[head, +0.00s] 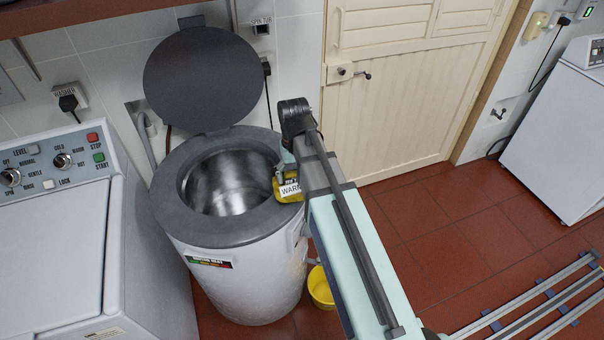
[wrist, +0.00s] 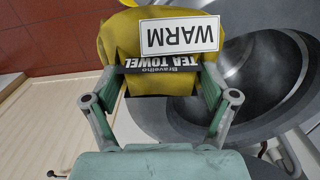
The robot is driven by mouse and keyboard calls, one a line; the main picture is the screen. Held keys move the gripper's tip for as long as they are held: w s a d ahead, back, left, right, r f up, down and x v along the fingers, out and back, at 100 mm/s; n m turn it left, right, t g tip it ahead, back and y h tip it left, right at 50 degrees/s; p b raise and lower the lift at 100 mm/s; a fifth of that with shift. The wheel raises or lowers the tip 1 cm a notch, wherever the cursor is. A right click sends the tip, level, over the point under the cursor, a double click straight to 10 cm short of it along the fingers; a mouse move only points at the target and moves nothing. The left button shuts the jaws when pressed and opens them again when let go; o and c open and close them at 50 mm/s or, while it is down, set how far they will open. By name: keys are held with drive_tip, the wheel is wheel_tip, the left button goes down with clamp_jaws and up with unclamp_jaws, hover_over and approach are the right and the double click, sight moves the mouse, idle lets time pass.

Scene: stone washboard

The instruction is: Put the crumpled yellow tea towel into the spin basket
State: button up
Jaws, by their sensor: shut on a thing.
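The yellow tea towel (head: 291,197) is at the right rim of the spin tub in the head view. It fills the top middle of the wrist view (wrist: 120,38), with a dark band reading "TEA TOWEL" and a white "WARM" label across it. My gripper (head: 284,174) is shut on the towel; its two green fingers (wrist: 162,92) stand either side of it in the wrist view. The spin basket (head: 228,186) is a shiny metal drum, open at the top, and it looks empty where visible. In the wrist view the basket (wrist: 262,75) is right of the towel.
The tub's dark round lid (head: 200,78) stands open behind the basket. A grey rim (head: 180,222) surrounds the opening. A washer (head: 55,240) stands at left, and a yellow bowl (head: 320,288) is on the floor beside the tub. A cream door (head: 405,90) is behind.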

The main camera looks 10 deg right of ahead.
drive_tip(key=w+a+n+p, duration=0.4)
drive_tip(key=w+a+n, duration=0.8)
drive_tip(key=w+a, duration=0.6)
drive_tip(key=f+n+b, duration=0.1)
drive_tip(key=f+b, duration=0.2)
drive_tip(key=f, duration=0.7)
drive_tip(key=s+a+f+b, duration=0.1)
drive_tip(key=f+b, duration=0.2)
drive_tip(key=f, duration=0.8)
drive_tip(key=a+f+n+b, duration=0.1)
drive_tip(key=f+b, duration=0.3)
drive_tip(key=f, duration=0.6)
drive_tip(key=shift+s+f+n, duration=0.3)
drive_tip(key=shift+s+f, duration=0.05)
drive_tip(key=o, duration=1.2)
drive_tip(key=shift+r, duration=0.15)
